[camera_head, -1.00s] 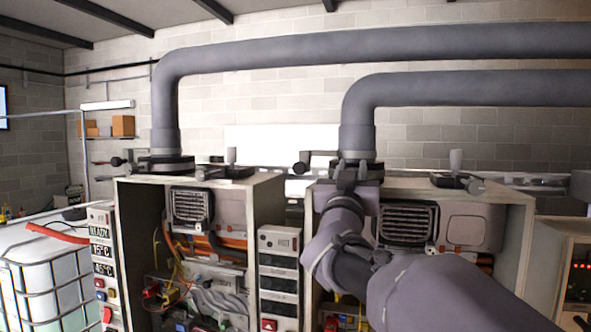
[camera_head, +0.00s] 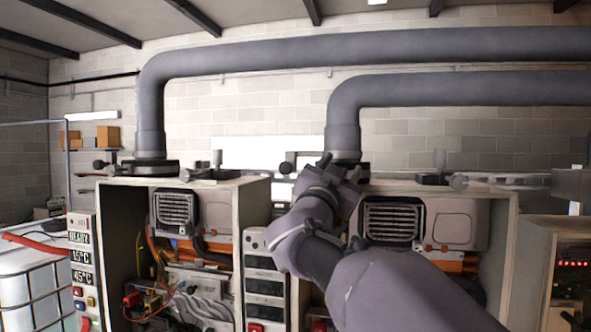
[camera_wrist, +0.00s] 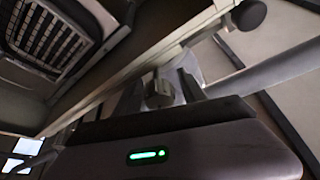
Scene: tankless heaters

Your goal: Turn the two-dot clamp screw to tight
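My gripper (camera_head: 339,168) is raised at the foot of the right-hand grey pipe, in front of the dark clamp collar (camera_head: 365,171). In the wrist view my gripper (camera_wrist: 160,92) shows two fingers spread apart, with a short grey cylinder (camera_wrist: 158,92) between or beyond them. I cannot tell whether the fingers touch it. A black round knob (camera_head: 287,167) on a bar stands left of that pipe. A similar knob (camera_head: 100,164) stands by the left pipe collar (camera_head: 151,167). No dot marks are legible, so I cannot tell which screw bears two dots.
Two open heater cabinets (camera_head: 118,184) stand below the pipes. The thick right pipe (camera_head: 342,120) rises close behind my gripper. A small upright handle (camera_head: 440,160) stands on the right cabinet's top. A caged white tank (camera_head: 25,285) is at lower left.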

